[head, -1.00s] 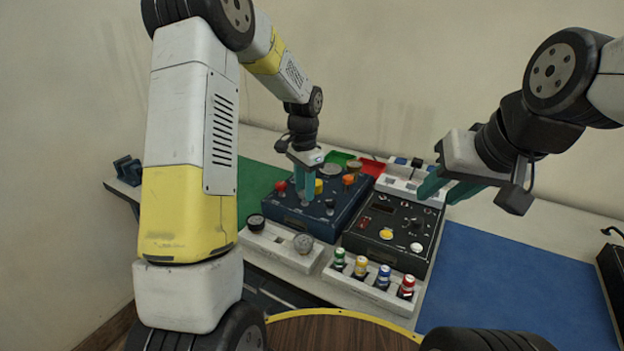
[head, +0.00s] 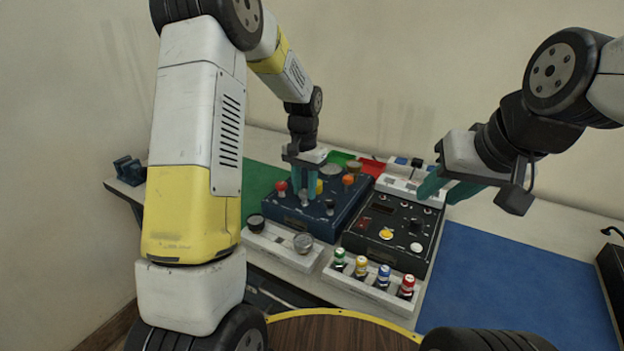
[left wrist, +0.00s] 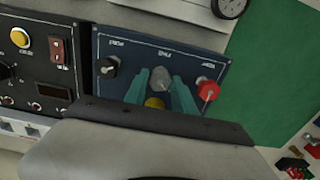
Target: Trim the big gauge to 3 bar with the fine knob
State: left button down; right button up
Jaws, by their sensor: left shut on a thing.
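The dark blue panel (head: 345,218) carries several knobs. My left gripper (head: 305,196) points down over it. In the left wrist view its teal fingers stand on both sides of a grey knob (left wrist: 160,79) in the middle of the panel, shut on it. The knob's label is too blurred to read surely. Two round gauges, one dark-rimmed (head: 256,222) and one pale (head: 303,242), sit on the white strip in front; their readings are too small to read. A gauge is cut off at the left wrist view's top (left wrist: 230,5). My right gripper (head: 448,191) is open and empty above the black panel's far end.
A red knob (left wrist: 208,90) and a black knob (left wrist: 108,67) flank the grey knob closely; a yellow one (left wrist: 155,102) is behind it. The black panel (head: 385,250) stands to the right, with several coloured bottles (head: 361,266) in front. The blue mat (head: 510,285) is clear.

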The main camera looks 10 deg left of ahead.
aim_at(304, 192)
pick_arm(q)
jog(key=c, duration=1)
grip_release()
jog(key=shift+c, duration=0.2)
jog(key=shift+r, duration=3.95)
jog(key=s+a+r+n+t+h, duration=0.1)
jog(key=s+a+r+n+t, duration=0.15)
jog(key=s+r, duration=0.95)
jog(key=s+n+t+h, duration=0.1)
jog(key=s+t, duration=0.2)
jog(key=s, duration=1.1)
jog(key=shift+f+t, duration=0.25)
jog(key=shift+t, duration=0.1)
